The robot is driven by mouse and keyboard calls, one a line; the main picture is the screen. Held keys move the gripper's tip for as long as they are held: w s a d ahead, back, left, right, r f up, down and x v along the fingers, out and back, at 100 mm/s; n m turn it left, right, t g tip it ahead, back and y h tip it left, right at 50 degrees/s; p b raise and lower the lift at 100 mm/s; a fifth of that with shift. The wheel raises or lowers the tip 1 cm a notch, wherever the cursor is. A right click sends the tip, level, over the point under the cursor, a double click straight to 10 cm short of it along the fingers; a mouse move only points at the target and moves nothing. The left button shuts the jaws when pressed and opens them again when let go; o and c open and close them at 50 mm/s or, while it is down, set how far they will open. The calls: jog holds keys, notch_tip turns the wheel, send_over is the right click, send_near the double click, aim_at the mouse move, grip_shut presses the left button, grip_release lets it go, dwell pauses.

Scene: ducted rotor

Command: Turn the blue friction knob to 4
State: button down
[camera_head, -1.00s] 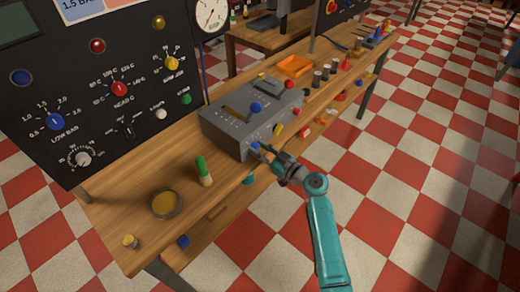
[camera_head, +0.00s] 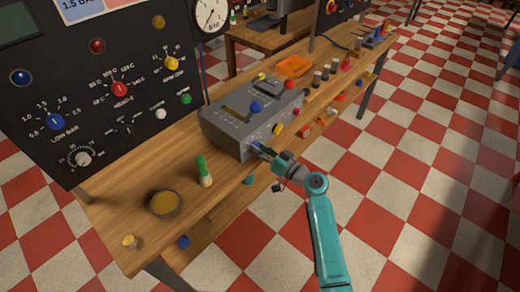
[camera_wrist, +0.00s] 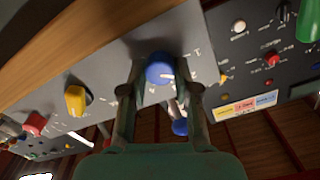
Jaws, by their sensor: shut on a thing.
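The blue friction knob (camera_wrist: 159,68) is on the front face of the grey box (camera_head: 225,135) on the bench. In the wrist view it sits between the two fingers of my gripper (camera_wrist: 164,90), one finger on each side, and my gripper is shut on it. In the head view my gripper (camera_head: 260,150) reaches the box's front from the lower right and largely covers the knob.
A yellow knob (camera_wrist: 76,98) and a red knob (camera_wrist: 35,124) are on the same face. Blue-knobbed (camera_head: 256,107) and red-knobbed (camera_head: 289,85) levers stand on top. A green-topped peg (camera_head: 203,170) and a round dish (camera_head: 165,204) stand on the bench to the left.

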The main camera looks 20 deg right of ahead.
jog(key=m, duration=0.4)
jog(key=shift+m, duration=0.3)
jog(key=m, duration=0.4)
jog(key=shift+f+m, duration=0.1)
jog(key=shift+m, duration=0.2)
jog(key=m, duration=0.4)
jog(key=shift+d+m, duration=0.1)
jog(key=shift+m, duration=0.2)
jog(key=m, duration=0.4)
jog(key=shift+f+m, duration=0.1)
jog(key=shift+m, duration=0.2)
jog(key=c, duration=0.8)
grip_release()
jog(key=shift+c, duration=0.2)
